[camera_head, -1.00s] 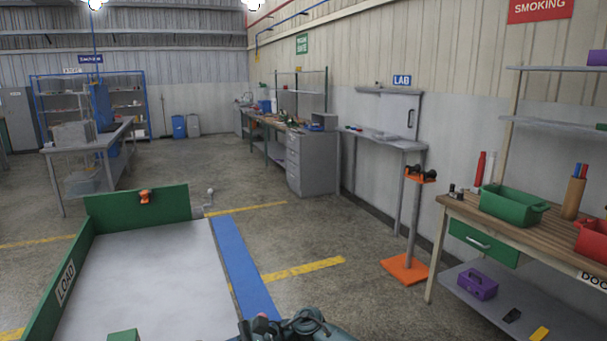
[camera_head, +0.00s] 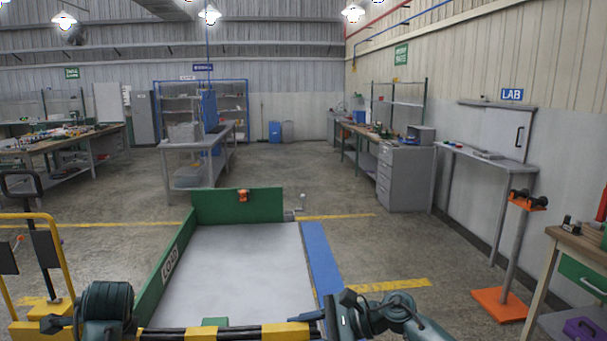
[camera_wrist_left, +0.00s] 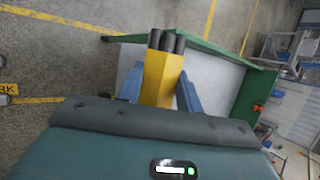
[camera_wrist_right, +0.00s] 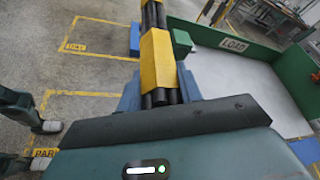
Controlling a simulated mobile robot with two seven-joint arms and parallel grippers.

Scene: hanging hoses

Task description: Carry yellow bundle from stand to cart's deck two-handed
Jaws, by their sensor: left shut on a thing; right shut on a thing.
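The yellow bundle (camera_head: 235,333), black rods with yellow bands, spans the bottom of the head view, roughly level and low in front of the cart's deck (camera_head: 240,265). The deck is pale grey with green walls on its left and far sides. My left gripper (camera_wrist_left: 159,92) is shut on a yellow band, with dark rod ends beyond it. My right gripper (camera_wrist_right: 158,95) is shut on the bundle by another yellow band. The bundle's height above the deck is hard to tell. An orange-based stand (camera_head: 507,255) with a black-topped cradle is at right, with no bundle on it.
A blue strip (camera_head: 320,262) lies along the deck's right side. A yellow frame (camera_head: 60,255) with a black handle stands at left. A wooden bench (camera_head: 580,245) is at right. Open floor lies beyond the cart.

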